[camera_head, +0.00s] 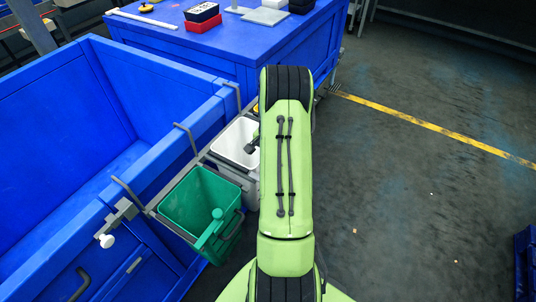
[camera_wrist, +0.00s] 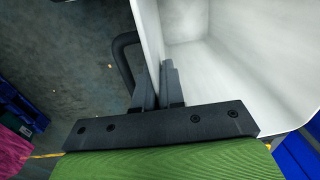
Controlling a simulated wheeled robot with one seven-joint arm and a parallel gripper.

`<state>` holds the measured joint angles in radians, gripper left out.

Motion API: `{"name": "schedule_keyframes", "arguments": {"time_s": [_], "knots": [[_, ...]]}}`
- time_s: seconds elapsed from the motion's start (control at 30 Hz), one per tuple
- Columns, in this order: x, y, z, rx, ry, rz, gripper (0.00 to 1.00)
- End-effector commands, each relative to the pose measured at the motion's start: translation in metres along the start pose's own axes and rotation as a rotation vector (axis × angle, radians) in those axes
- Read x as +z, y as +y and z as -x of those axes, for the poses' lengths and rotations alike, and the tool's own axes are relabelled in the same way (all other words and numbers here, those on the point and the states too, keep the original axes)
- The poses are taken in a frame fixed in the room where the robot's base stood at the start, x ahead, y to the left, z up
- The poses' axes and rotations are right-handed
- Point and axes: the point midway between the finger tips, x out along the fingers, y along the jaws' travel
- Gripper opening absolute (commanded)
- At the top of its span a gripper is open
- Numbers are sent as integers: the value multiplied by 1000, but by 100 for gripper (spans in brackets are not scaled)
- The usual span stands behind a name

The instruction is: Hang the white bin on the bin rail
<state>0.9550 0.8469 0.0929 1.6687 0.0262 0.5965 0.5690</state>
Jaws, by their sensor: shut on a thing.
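The white bin (camera_head: 234,143) is at the side of the large blue crate, beside the green bin, partly hidden behind my green arm. The grey bin rail (camera_head: 150,212) runs along the crate's outer side, with hooks over the crate's rim. In the wrist view the white bin (camera_wrist: 240,55) fills the upper right, with its dark handle (camera_wrist: 125,60) at its left. My gripper (camera_wrist: 170,82) is shut on the bin's wall, one finger on each side of it. Whether the bin's back touches the rail cannot be told.
The blue crate (camera_head: 120,80) is open and empty where seen. A blue table (camera_head: 190,45) with small items stands behind.

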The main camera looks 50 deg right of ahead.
Motion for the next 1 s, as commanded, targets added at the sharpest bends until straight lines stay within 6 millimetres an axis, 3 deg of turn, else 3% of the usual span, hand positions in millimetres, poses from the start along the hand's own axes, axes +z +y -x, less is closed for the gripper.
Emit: {"name": "schedule_keyframes", "arguments": {"time_s": [0.4, 0.43, 0.63, 0.87, 1.0], "knots": [[0, 0, -8, -1, 2, 0, 0], [0, 0, -8, -1, 2, 0, 10], [0, 0, -8, -1, 1, 0, 38], [0, 1, -8, 1, 0, 0, 38], [-1, 0, 6, -1, 2, 0, 38]]}}
